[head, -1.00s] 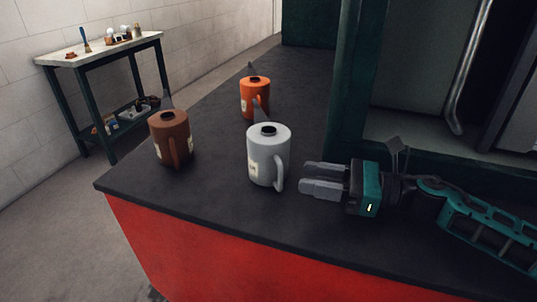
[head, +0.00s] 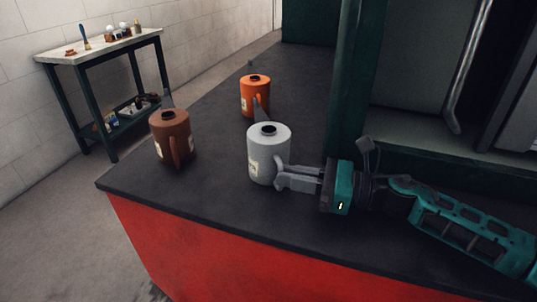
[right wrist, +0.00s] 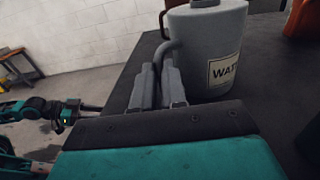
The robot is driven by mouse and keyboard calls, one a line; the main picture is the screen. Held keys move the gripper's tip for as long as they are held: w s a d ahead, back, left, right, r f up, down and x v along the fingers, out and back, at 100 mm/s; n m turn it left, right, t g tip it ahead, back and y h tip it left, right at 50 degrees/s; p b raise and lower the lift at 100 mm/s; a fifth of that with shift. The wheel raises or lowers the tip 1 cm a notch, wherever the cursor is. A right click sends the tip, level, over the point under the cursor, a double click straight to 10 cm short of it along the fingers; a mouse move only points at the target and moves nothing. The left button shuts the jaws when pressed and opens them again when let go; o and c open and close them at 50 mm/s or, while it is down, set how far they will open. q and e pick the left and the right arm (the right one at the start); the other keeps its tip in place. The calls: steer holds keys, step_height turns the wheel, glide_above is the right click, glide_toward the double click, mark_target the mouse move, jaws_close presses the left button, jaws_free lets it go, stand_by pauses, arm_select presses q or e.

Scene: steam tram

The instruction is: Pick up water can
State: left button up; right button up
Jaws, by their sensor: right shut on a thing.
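The water can is the light grey can (head: 268,152) with a dark cap, upright on the dark counter. In the right wrist view the can (right wrist: 208,45) shows a label reading "WAT", the rest cut off. My right gripper (head: 282,174) is at the can's right side, shut on its handle. In the right wrist view the fingers (right wrist: 160,82) close around the lower part of the handle (right wrist: 166,50). The handle is mostly hidden by the fingers in the head view. My left gripper is not in the head view; a teal gripper (right wrist: 75,108) shows at the left in the right wrist view.
A brown can (head: 170,138) stands to the left and an orange can (head: 254,95) behind. The dark counter (head: 220,205) has a red front and is clear in front of the cans. A green post (head: 347,90) rises at the right. A small table (head: 95,50) stands far left.

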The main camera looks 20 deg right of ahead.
jaws_close()
steer(key=shift+r, duration=0.15)
steer(key=shift+r, duration=0.5)
arm_select(q)
steer(key=r+p, duration=0.1)
steer(key=p, duration=0.1)
steer(key=a+r+p, duration=0.1)
steer(key=p, duration=0.1)
steer(key=shift+s+r+y, duration=0.3)
steer(key=shift+s+r, duration=0.05)
steer(key=shift+s, duration=0.05)
arm_select(e)
step_height(320, 180, up, 19)
arm_select(q)
steer(key=shift+w+d+r, duration=0.1)
steer(key=shift+w, duration=0.15)
steer(key=shift+s, duration=0.2)
arm_select(e)
steer(key=shift+f, duration=0.1)
stand_by(0.9)
